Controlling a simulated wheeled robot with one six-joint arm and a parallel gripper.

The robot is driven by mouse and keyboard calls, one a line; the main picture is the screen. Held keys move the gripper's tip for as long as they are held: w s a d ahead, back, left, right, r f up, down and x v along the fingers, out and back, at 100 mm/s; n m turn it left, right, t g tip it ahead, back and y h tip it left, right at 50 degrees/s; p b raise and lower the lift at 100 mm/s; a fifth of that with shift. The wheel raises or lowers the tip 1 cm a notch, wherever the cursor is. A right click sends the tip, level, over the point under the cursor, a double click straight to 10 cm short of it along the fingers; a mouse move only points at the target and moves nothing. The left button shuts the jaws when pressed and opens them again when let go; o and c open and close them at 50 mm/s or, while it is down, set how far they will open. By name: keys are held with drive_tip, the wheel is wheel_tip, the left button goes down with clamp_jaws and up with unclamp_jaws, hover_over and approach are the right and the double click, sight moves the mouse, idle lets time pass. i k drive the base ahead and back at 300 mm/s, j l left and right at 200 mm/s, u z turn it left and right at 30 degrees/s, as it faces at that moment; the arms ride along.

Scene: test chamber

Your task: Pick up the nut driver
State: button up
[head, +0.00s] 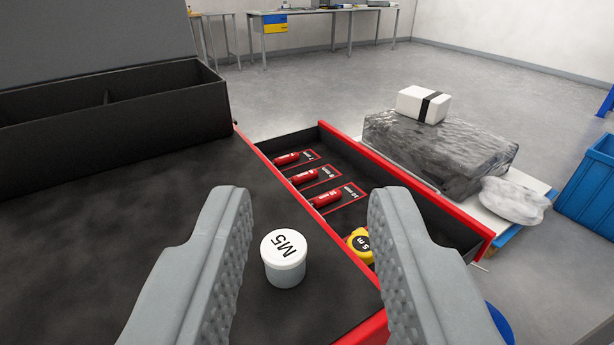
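Several red-handled tools that look like nut drivers lie side by side in an open red-edged drawer (460,228). The far one (287,159), the middle one (304,176) and the near one (325,198) each lie beside a white size label in mm. The near label seems to read 10 mm; the far one is too small to read surely. My gripper (310,200) is open and empty. Its two grey fingers stand wide apart in the foreground, and the tools show between and beyond the fingertips, apart from them.
A white M5 jar (284,258) stands on the black worktop (120,220), between my fingers in the picture. A yellow tape measure (361,245) lies in the drawer. A black divided box (150,117) is left. A wrapped package (435,150) and blue crate (588,190) are right.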

sight(310, 175)
drive_tip(key=i+l+u, duration=0.2)
drive_tip(key=l, duration=0.2)
drive_tip(key=i+l+u, duration=0.2)
drive_tip(key=l, duration=0.2)
drive_tip(key=l+u, duration=0.15)
drive_tip(key=l, duration=0.25)
